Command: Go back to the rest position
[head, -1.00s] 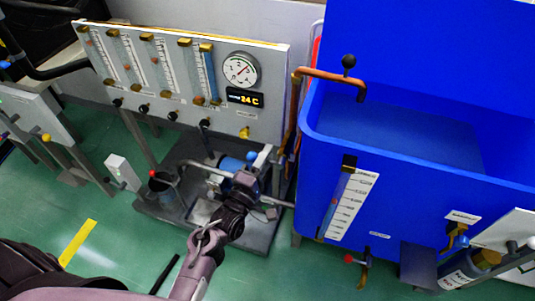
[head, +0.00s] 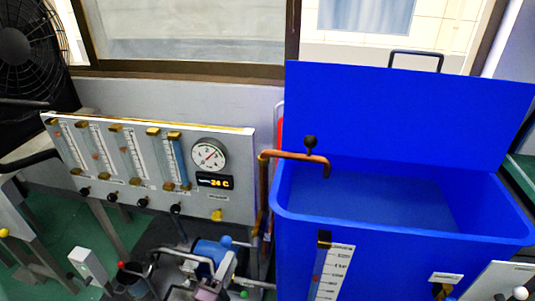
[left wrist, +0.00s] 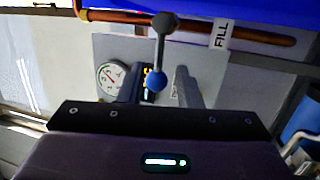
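My left gripper (left wrist: 157,90) shows in the left wrist view with its two fingers apart. A grey lever with a blue ball end (left wrist: 156,81) appears between or just beyond the fingers; I cannot tell whether they touch it. My right gripper is in neither view.
A flowmeter panel (head: 120,200) with a round gauge (head: 208,155) and a 24 C display stands behind. A large blue tank (head: 400,245) with a copper pipe (head: 295,156) is on the right. A fan (head: 22,45) is at the upper left. Green floor shows at left.

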